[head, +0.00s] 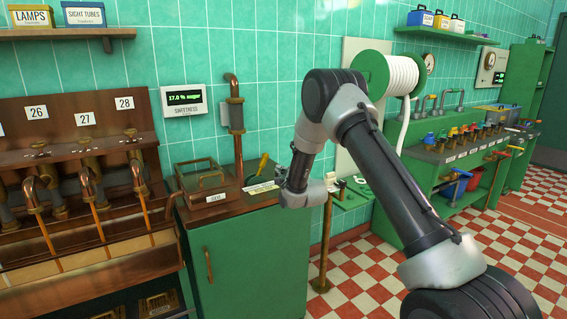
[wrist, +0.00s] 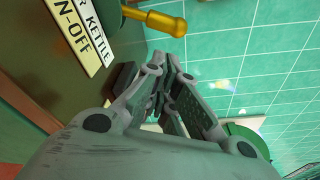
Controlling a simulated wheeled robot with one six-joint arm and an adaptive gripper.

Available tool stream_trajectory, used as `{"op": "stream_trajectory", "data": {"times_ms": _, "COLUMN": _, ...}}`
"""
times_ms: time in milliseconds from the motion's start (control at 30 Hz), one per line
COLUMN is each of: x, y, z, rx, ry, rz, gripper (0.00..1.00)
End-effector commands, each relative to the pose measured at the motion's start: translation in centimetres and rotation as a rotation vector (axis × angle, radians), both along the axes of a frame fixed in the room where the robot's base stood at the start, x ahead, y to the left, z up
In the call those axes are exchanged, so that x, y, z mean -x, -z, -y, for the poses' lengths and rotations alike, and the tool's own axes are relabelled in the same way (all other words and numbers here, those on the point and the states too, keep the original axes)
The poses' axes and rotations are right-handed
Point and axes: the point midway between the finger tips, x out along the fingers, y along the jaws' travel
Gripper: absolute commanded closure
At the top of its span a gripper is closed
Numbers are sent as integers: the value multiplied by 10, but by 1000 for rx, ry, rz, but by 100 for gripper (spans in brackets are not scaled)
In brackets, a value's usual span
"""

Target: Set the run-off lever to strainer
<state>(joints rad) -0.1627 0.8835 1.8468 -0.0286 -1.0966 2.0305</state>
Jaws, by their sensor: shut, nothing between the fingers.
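The run-off lever (head: 263,164) has a yellow handle and stands tilted at the back of the counter, beside the tray-like box. It also shows in the wrist view as a brass-yellow handle (wrist: 160,21) on a green hub cut by the top edge. A cream label plate (head: 262,188) lies in front of it; in the wrist view the plates (wrist: 80,32) read partly "KETTLE" and "N-OFF". My gripper (wrist: 171,63) is shut and empty, its tips below the handle and apart from it in the picture. Which setting the lever points to I cannot tell.
A copper sieve box (head: 203,184) and an upright pipe (head: 236,125) stand left of the lever on the green cabinet (head: 240,255). A hose reel (head: 388,75) hangs behind my arm. Kettle taps (head: 90,180) line the left.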

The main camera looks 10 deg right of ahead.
Motion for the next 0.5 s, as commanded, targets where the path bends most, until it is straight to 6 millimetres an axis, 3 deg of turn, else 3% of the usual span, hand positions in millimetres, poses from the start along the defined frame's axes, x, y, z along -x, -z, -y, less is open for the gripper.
{"op": "stream_trajectory", "data": {"times_ms": 333, "x": -1, "y": 0, "z": 0, "rx": -3, "ry": 0, "rz": 2, "gripper": 100}}
{"op": "stream_trajectory", "data": {"times_ms": 500, "x": -16, "y": 1, "z": -3, "rx": -3, "ry": 0, "rz": 4, "gripper": 100}}
